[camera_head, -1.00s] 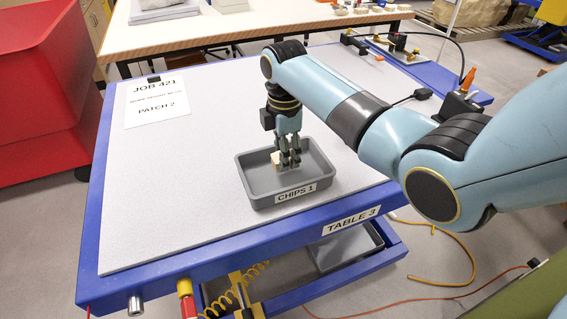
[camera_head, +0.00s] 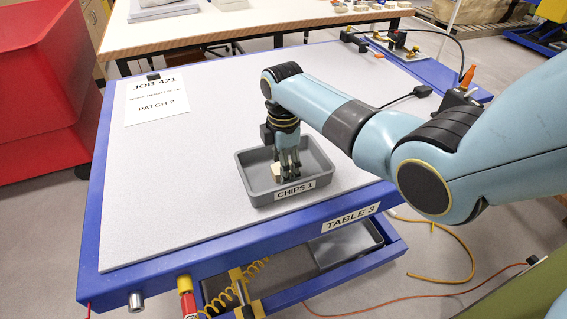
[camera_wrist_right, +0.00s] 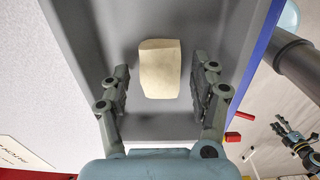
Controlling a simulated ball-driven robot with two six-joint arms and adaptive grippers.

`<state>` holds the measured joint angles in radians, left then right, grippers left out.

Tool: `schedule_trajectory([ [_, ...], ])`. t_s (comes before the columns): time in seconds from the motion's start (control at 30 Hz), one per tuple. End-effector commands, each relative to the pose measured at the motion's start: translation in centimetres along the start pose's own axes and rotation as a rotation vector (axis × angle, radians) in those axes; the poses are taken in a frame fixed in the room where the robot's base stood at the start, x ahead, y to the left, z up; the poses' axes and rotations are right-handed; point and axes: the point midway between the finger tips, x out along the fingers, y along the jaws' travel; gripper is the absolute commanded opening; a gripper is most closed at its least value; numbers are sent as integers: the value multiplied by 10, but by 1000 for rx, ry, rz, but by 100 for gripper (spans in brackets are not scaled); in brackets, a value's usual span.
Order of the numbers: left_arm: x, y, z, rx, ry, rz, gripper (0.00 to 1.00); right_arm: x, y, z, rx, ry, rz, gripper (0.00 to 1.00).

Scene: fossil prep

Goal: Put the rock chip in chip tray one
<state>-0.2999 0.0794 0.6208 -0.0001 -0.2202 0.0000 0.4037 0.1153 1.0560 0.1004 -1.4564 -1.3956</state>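The rock chip (camera_head: 275,171) is a small cream block inside the grey chip tray one (camera_head: 262,198), labelled CHIPS 1. In the right wrist view the chip (camera_wrist_right: 160,68) lies between and slightly beyond my right gripper's fingers, with a clear gap on both sides. My right gripper (camera_head: 288,174) reaches down into the tray and is open; its fingers partly cover the chip in the head view. My left gripper is out of the head view. It seems to show small at the right wrist view's lower right (camera_wrist_right: 290,134), where its opening is unclear.
The tray's walls (camera_wrist_right: 72,50) stand around the right fingers. The tray sits near the front edge of the blue-framed table (camera_head: 180,268). A job sheet (camera_head: 157,101) lies at the table's back left. The grey top left of the tray is clear.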

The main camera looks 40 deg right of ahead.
Motion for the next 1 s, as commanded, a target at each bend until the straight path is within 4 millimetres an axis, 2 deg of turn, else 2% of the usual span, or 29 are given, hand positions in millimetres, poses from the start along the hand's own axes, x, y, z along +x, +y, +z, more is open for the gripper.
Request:
schedule_trajectory([
  [0.27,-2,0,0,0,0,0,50,-8,0,0,0,0,2,62],
  [0.37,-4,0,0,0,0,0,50,-24,1,0,0,0,3,62],
  [0.7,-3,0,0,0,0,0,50,-98,1,0,0,0,5,62],
  [0.83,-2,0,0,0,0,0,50,-114,1,0,0,0,2,62],
  [1.0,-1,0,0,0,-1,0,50,-123,0,0,0,0,0,62],
])
